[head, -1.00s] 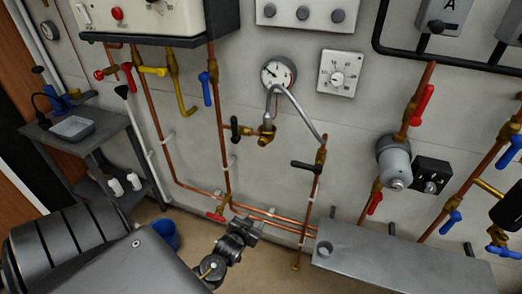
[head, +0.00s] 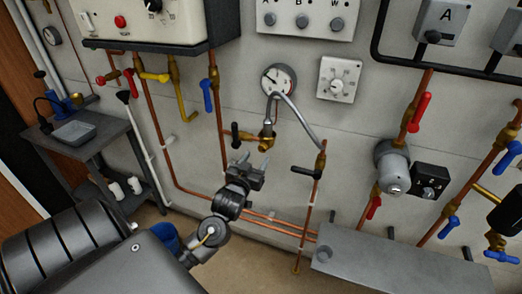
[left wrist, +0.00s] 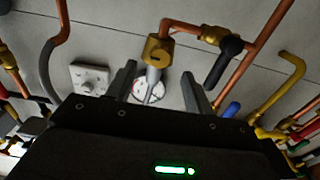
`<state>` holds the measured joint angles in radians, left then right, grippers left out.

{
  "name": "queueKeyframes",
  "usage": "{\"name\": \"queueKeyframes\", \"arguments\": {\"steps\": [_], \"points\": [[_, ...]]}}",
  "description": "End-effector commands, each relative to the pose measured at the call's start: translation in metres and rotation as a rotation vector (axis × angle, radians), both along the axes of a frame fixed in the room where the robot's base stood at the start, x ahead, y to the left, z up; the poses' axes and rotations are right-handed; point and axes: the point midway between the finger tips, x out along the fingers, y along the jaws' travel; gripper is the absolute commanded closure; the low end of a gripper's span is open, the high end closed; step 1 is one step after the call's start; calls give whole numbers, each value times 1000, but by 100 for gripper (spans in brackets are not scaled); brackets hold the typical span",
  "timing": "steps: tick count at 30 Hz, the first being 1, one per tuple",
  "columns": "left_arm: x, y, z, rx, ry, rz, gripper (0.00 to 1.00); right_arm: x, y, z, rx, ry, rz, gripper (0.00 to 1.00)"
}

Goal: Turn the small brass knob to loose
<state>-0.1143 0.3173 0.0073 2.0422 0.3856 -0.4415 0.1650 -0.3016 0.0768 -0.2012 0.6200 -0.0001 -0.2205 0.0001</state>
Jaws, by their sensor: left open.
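A small brass fitting (head: 266,141) sits on the wall pipework below the round gauge, where the silver braided hose ends. It also shows in the left wrist view (left wrist: 158,51), above and between my fingers, with a dark slot on its face. I cannot tell which part of it is the knob, or its turned position. My left gripper (head: 254,163) is just below it in the head view, open and empty, with its fingers pointing up. In the left wrist view the two fingers (left wrist: 160,82) stand apart, not closed around the brass. My right gripper is not in view.
A black lever (head: 235,135) is close left of the fitting, and another black lever (head: 304,171) is to the right. The round gauge (head: 279,79) and silver hose (head: 299,115) are above. A grey metal box (head: 400,265) is at lower right. A side table (head: 85,150) stands left.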

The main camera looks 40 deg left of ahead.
Motion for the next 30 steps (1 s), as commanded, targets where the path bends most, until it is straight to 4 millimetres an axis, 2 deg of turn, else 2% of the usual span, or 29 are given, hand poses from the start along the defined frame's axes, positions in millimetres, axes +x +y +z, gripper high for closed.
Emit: {"name": "queueKeyframes", "arguments": {"steps": [3,9,21,30], "points": [[21,7,3,2,0,1,48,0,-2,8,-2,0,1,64],[42,15,1,1,0,0,48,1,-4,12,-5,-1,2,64],[47,16,-1,0,0,-1,49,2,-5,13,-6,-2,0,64],[47,16,-1,0,1,-1,89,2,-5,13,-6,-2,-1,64]]}}
